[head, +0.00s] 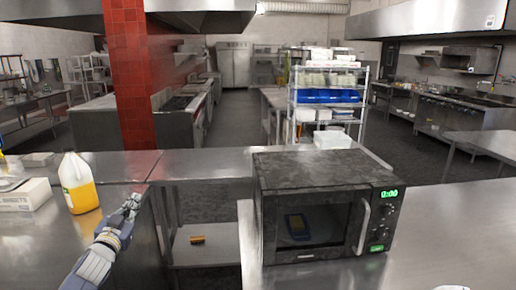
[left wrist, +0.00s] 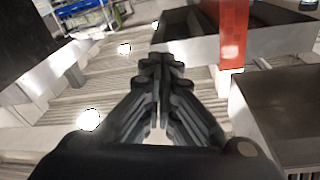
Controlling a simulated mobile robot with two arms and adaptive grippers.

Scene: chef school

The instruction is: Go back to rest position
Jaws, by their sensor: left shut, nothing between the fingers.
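My left gripper (head: 132,203) is in the head view, left of centre, in front of the left steel counter's front edge and left of the microwave. It is shut and empty. In the left wrist view its two fingers (left wrist: 162,68) meet at the tips with nothing between them. At the lower right of the head view a small pale shape shows at the bottom edge; I cannot tell what it is. My right gripper cannot be made out.
A closed dark microwave (head: 318,205) stands on the right steel counter (head: 450,220), with a blue and yellow thing (head: 297,226) behind its door. A jug of yellow liquid (head: 79,184) and a white box (head: 25,194) stand on the left counter. A low shelf (head: 210,255) holds a small orange-brown item (head: 198,240).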

